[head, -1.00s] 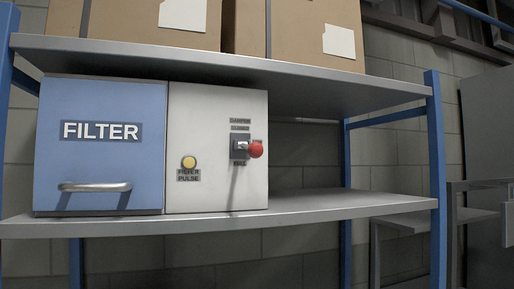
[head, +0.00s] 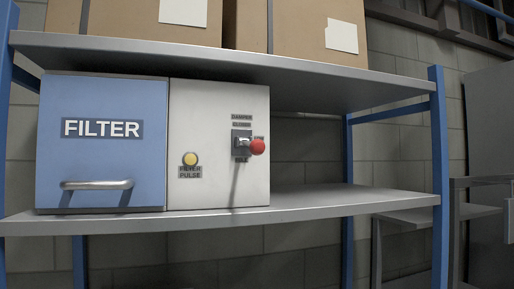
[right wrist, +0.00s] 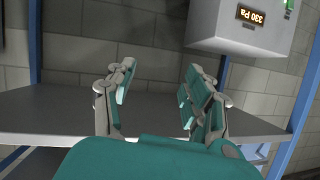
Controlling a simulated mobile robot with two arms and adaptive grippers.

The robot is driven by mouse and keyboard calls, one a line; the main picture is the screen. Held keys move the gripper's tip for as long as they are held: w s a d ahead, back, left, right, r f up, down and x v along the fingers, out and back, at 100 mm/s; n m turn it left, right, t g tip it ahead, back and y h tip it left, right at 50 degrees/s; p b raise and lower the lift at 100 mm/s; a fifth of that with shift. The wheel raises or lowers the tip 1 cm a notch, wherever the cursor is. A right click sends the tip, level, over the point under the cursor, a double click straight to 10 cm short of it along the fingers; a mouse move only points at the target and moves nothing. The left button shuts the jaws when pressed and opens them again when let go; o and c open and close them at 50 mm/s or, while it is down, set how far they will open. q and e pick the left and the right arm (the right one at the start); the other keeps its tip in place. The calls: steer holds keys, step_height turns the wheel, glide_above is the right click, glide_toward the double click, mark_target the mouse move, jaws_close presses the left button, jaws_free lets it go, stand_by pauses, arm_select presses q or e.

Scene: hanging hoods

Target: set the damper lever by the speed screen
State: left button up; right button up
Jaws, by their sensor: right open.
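The damper lever (head: 257,147) has a round red knob and sits on a dark bracket on the white panel (head: 217,107) of the filter unit. The knob points out to the right of the bracket. Small labels are above, beside and below it; the top one reads DAMPER, the others are hard to read. My right gripper (right wrist: 157,88) is open and empty, in front of a grey shelf and below the box in that view. My left gripper is not in view.
The blue FILTER door (head: 101,100) with a bar handle and a yellow FILTER PULSE button (head: 190,159) are left of the lever. The unit stands on a grey shelf (head: 330,202) with free room to its right. Cardboard boxes (head: 290,25) stand on the shelf above.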

steer(key=s+a+r+n+t+y, duration=0.1)
steer(key=s+r+t+y, duration=0.15)
steer(key=r, duration=1.75)
steer(key=n+y, duration=0.1)
steer(key=n, duration=0.1)
glide_toward(262, 145)
steer(key=p+x, duration=0.7)
steer(key=x, duration=0.3)
steer(key=shift+w+a, duration=0.2)
steer(key=shift+w, duration=0.1)
steer(key=shift+w+a+f+p, duration=0.15)
steer(key=shift+w+a+p, duration=0.2)
steer(key=shift+w, duration=0.1)
jaws_close()
steer(key=shift+s, duration=0.1)
